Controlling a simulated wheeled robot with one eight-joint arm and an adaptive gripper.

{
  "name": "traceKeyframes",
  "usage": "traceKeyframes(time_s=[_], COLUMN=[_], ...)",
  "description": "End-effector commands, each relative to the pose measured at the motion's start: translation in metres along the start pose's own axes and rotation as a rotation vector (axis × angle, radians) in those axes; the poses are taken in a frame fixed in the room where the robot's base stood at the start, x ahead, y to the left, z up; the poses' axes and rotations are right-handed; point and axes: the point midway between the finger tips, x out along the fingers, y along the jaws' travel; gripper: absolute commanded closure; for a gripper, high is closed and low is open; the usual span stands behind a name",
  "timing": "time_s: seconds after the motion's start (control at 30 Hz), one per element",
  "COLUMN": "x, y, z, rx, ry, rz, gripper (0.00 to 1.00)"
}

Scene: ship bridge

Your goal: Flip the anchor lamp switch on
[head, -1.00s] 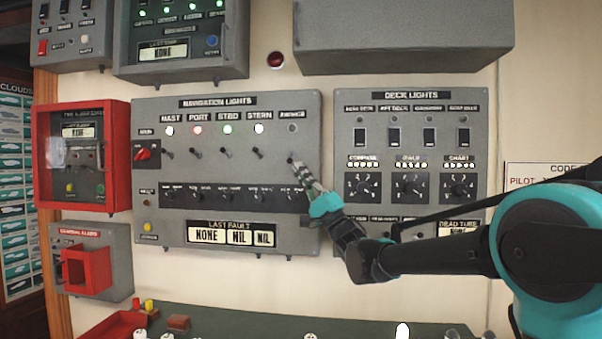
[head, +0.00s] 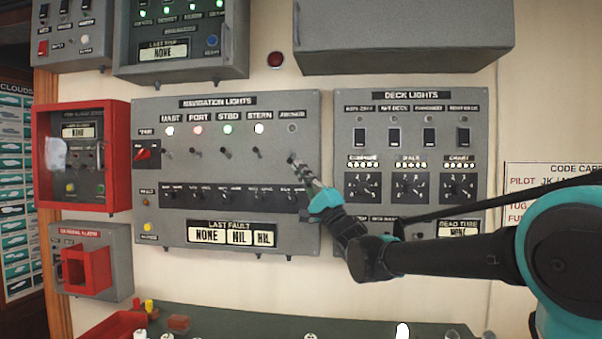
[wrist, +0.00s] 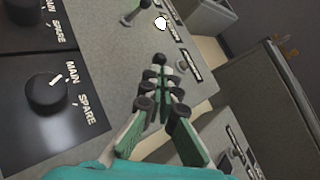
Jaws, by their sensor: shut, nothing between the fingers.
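The navigation lights panel (head: 226,112) is a grey box on the wall with a row of toggle switches under lamps. The anchor lamp (head: 292,128), at the right end of the row, is dark. The anchor switch (head: 291,158) is a small toggle below it, and its dark ball tip (wrist: 159,60) shows just beyond my fingertips in the wrist view. My gripper (head: 304,170) is shut and empty, close at the lower right of that toggle. Whether the fingers touch it, I cannot tell. The toggle's base is hidden by the fingers in the wrist view.
The mast, port, starboard and stern lamps are lit; the stern switch (head: 257,153) stands left of the anchor switch. Rotary main/spare knobs (wrist: 46,92) sit below. The deck lights panel (head: 410,112) is close on the right, and a grey cabinet (head: 400,35) overhangs above.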

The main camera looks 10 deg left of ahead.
Motion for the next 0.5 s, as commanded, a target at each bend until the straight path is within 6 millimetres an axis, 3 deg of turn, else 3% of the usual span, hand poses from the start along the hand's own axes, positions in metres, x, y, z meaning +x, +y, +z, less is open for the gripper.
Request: traceKeyframes(time_s=[0.5], x=[0.0025], y=[-0.0065], z=[0.0037], rx=[0.066], ry=[0.065], rz=[0.065], gripper=[1.0])
